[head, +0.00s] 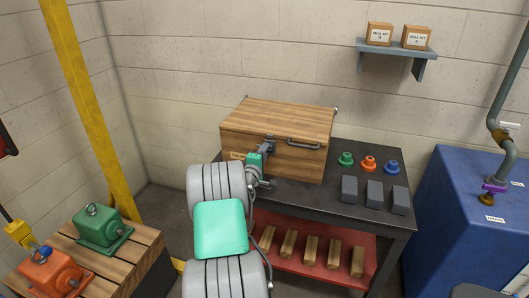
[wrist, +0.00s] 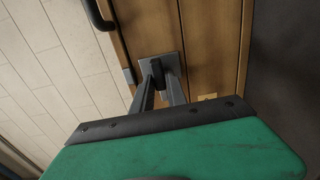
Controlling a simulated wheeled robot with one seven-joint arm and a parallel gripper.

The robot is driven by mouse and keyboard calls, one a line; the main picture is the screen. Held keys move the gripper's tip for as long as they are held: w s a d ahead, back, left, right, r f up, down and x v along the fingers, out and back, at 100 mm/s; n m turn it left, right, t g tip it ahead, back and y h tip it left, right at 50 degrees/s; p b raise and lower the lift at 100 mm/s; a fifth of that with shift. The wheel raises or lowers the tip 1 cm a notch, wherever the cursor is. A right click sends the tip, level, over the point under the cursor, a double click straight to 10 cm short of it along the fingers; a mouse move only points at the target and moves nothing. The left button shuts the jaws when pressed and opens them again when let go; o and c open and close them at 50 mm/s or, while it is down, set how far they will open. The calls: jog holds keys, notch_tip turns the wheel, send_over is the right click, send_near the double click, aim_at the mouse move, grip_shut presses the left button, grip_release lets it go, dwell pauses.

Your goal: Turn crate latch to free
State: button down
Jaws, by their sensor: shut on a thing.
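The wooden crate (head: 278,125) stands closed on the dark bench, with its lid down and a dark handle (head: 303,144) on its front. The crate latch (wrist: 155,68) is a small dark piece on a square grey plate (wrist: 172,63) on the crate's front. My gripper (wrist: 160,88) is shut on the latch, with one finger on each side of it. In the head view my gripper (head: 268,146) reaches the crate's front left of the handle, and it hides most of the latch there.
The dark bench (head: 330,205) also holds green, orange and blue knob-like parts (head: 368,163) and several grey blocks (head: 373,193). A red lower shelf (head: 335,275) carries wooden blocks. Motors stand on a pallet (head: 130,255) at left. A blue tank (head: 460,215) stands at right.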

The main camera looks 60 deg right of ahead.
jog(key=c, duration=1.4)
grip_release()
jog(key=s+a, duration=0.1)
jog(key=a, duration=0.6)
jog(key=shift+a+b, duration=0.35)
jog(key=shift+a, duration=0.05)
